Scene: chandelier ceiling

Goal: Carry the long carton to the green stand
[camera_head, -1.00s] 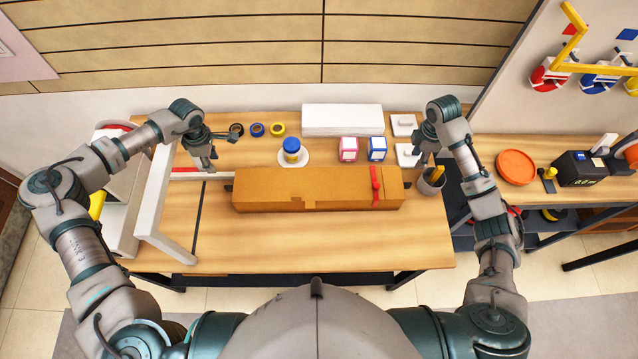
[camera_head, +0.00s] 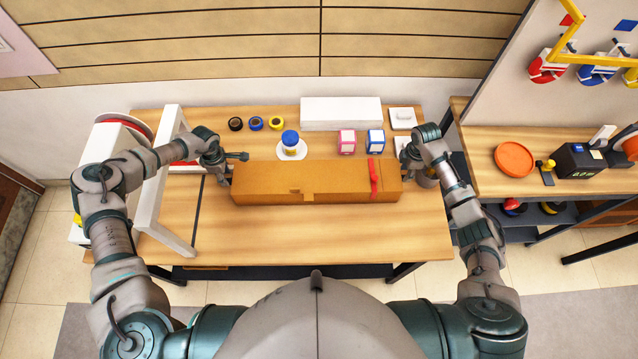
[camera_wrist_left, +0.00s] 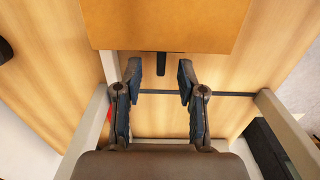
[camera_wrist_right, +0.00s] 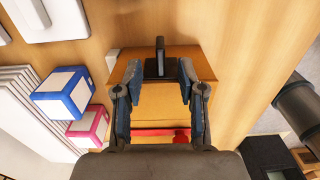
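The long brown carton (camera_head: 330,182), with a red strap (camera_head: 374,178) near its right end, lies across the table. My left gripper (camera_head: 236,164) is at its left end. In the left wrist view the fingers (camera_wrist_left: 160,78) are open, with a black handle (camera_wrist_left: 161,66) on the carton end (camera_wrist_left: 165,25) just ahead. My right gripper (camera_head: 408,165) is at the right end. In the right wrist view its fingers (camera_wrist_right: 159,78) are open over the carton (camera_wrist_right: 160,100), with a black handle (camera_wrist_right: 160,58) between or just beyond them. I see no green stand.
A blue-capped jar (camera_head: 290,142) on a white plate, pink (camera_head: 346,141) and blue boxes (camera_head: 375,142), a white block (camera_head: 340,113) and tape rolls (camera_head: 256,123) sit behind the carton. A white frame (camera_head: 160,195) stands at left. The table's front is clear.

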